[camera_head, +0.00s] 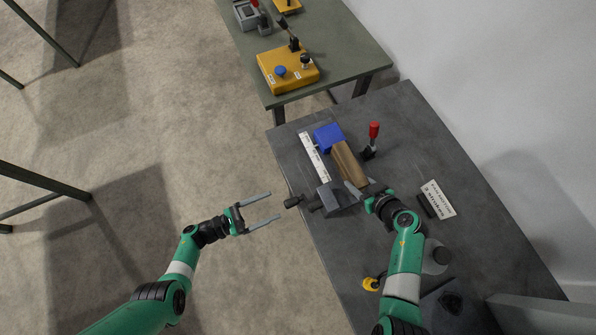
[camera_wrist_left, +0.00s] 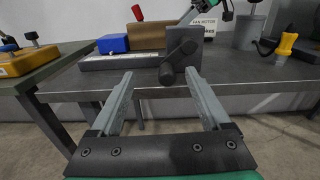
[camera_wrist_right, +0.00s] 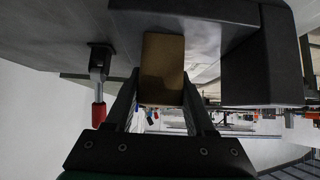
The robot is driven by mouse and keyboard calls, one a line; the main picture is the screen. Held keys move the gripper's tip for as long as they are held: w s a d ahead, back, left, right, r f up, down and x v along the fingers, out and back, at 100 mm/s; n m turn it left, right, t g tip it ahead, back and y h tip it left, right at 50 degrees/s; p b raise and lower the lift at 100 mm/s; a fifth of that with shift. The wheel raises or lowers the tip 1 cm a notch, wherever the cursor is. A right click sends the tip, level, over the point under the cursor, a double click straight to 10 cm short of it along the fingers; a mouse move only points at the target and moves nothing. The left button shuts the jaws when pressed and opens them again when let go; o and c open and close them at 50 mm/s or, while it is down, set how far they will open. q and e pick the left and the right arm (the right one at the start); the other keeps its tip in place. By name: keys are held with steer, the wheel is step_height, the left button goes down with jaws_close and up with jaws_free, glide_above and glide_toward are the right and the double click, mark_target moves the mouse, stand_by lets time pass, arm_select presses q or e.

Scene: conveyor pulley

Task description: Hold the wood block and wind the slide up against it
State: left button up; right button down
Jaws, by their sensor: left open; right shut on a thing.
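The brown wood block (camera_head: 348,163) lies between a blue block (camera_head: 328,137) and a grey slide (camera_head: 338,197). My right gripper (camera_head: 360,189) is at the block's near end. In the right wrist view its fingers are shut on either side of the wood block (camera_wrist_right: 163,62). A dark crank with a knob (camera_head: 294,202) sticks out from the slide's end, past the table's left edge. My left gripper (camera_head: 275,206) is open and empty, in the air just left of the crank. In the left wrist view the crank knob (camera_wrist_left: 167,75) appears ahead, between the fingers.
A white scale (camera_head: 314,157) runs along the slide's left side. A red-handled toggle clamp (camera_head: 373,137) stands right of the blue block. A printed card (camera_head: 438,198), a grey cylinder (camera_head: 435,256) and a yellow item (camera_head: 371,284) sit right and near. A green table (camera_head: 340,60) is behind.

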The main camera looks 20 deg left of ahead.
arm_select(q)
steer(key=n, duration=0.2)
steer(key=shift+n, duration=0.4)
steer(key=c, duration=0.5)
steer(key=n, duration=0.2)
steer(key=shift+s+d+n, duration=0.1)
steer(key=shift+d+n, duration=0.05)
steer(key=shift+n, duration=0.15)
steer(key=shift+c, duration=1.1)
steer(key=n, duration=0.4)
steer(key=shift+r+n+g+h, duration=0.3)
steer(key=shift+r+h, duration=0.05)
steer(key=shift+h, duration=0.05)
steer(key=c, duration=0.5)
steer(key=n, duration=0.3)
steer(key=r+n, duration=0.1)
steer(key=shift+w+n+g, duration=0.25)
steer(key=shift+n+g, duration=0.05)
jaws_close()
steer(key=shift+s+a+r+n+g+y, duration=0.45)
steer(key=shift+s+a+r+n, duration=0.8)
steer(key=shift+n, duration=4.2)
steer(key=shift+s+a+r+n+g+y, duration=0.15)
steer(key=shift+s+a+r+n+y, duration=1.05)
steer(key=shift+n, duration=4.25)
steer(key=s+f+x, duration=0.1)
steer(key=x, duration=1.1)
steer(key=shift+d+f+h, duration=0.4)
steer(key=shift+d+h, duration=0.05)
